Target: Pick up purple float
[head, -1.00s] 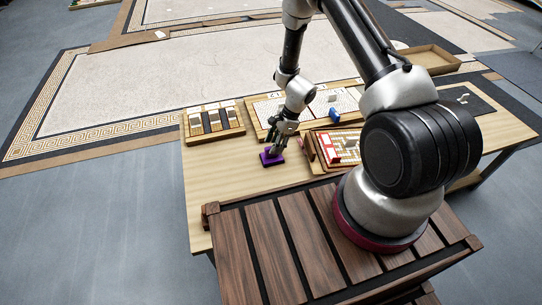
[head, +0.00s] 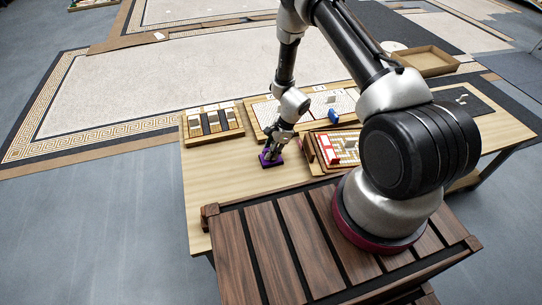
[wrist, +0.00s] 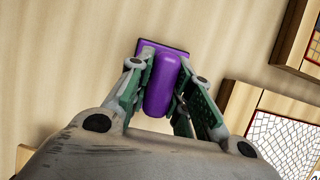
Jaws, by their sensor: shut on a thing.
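The purple float (head: 266,160) is on the left part of the wooden table, near its front. In the wrist view the purple float (wrist: 162,88) shows a rounded purple handle over a flat, dark-edged base plate. My gripper (head: 272,152) is at the float from above, and in the wrist view my gripper (wrist: 165,85) has its green-padded fingers on both sides of the handle, shut on it. The fingers hide part of the handle's sides. I cannot tell whether the base is clear of the table top.
A wooden tray with dark and light strips (head: 206,123) is behind and left. Mosaic panels (head: 322,103) with a blue item (head: 333,116) stand behind right. A framed tray with red pieces (head: 326,148) is close on the right. Bare table (head: 222,177) lies left and in front.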

